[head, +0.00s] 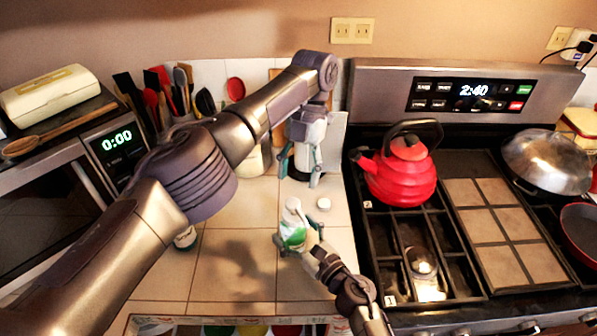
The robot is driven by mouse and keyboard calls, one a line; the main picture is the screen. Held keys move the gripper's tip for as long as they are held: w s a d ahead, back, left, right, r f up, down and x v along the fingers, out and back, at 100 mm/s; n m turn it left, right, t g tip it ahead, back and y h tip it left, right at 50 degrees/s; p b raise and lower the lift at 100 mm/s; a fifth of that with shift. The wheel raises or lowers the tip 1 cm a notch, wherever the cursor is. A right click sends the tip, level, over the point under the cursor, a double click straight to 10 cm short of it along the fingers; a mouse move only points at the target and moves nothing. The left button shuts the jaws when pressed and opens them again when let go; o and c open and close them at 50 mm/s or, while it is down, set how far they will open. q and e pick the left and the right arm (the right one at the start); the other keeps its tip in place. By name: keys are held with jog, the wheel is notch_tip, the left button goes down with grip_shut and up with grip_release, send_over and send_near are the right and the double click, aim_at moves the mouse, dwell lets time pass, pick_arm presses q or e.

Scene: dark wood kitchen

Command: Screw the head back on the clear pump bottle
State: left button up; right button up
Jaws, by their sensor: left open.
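A small clear bottle with a green and white label (294,230) stands on the tiled counter, left of the stove. My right gripper (297,243) reaches in from the lower right, with its teal fingers closed around the sides of the bottle. A small round white piece (323,204) lies on the counter just right of the bottle; I cannot tell whether it is the pump head. My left gripper (299,178) is open and empty, pointing down above the counter behind the bottle. My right gripper hides part of the bottle.
A red kettle (400,172) and a small glass jar (423,268) stand on the stove (470,297) at right. Utensils (158,97) stand at the back left beside a microwave (60,195). The counter's front left is mostly clear.

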dwell(0.3)
jog(key=v, duration=1.2)
